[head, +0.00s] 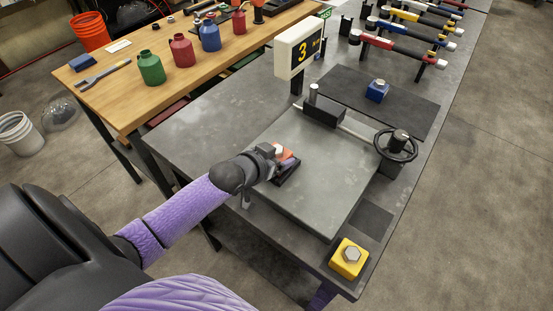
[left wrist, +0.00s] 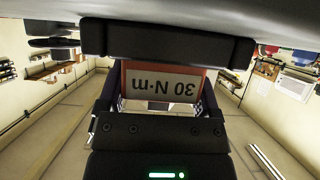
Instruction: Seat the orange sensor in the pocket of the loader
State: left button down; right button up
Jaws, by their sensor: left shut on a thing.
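The orange sensor (head: 286,154) is at the front-left part of the loader's grey plate (head: 325,165). My left gripper (head: 277,153) is shut on it. In the left wrist view the sensor (left wrist: 165,84) sits between the dark jaws, its label "30 N·m" upside down. A dark holder (head: 288,174), which looks like the pocket, is right at the sensor. The gripper and sensor hide part of it, so I cannot tell how deep the sensor sits. My right gripper is not in view.
The loader has a black handwheel (head: 396,144) and a display (head: 298,47) reading 3. A blue sensor (head: 377,91) stands on a dark mat behind. A yellow block (head: 349,258) is at the front corner. Torque wrenches (head: 405,47) lie at the back. The plate's middle is clear.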

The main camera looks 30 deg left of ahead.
pick_arm(q)
jog(key=shift+f, duration=0.3)
jog(key=shift+s+f, duration=0.1)
jog(key=shift+f, duration=0.2)
grip_release()
jog(key=shift+s+f, duration=0.2)
jog(key=shift+f, duration=0.05)
jog(key=shift+r, duration=0.25)
jog(key=r+p+v, duration=0.1)
jog(key=p+v, duration=0.3)
jog(key=v, duration=0.8)
jog(key=shift+w, duration=0.3)
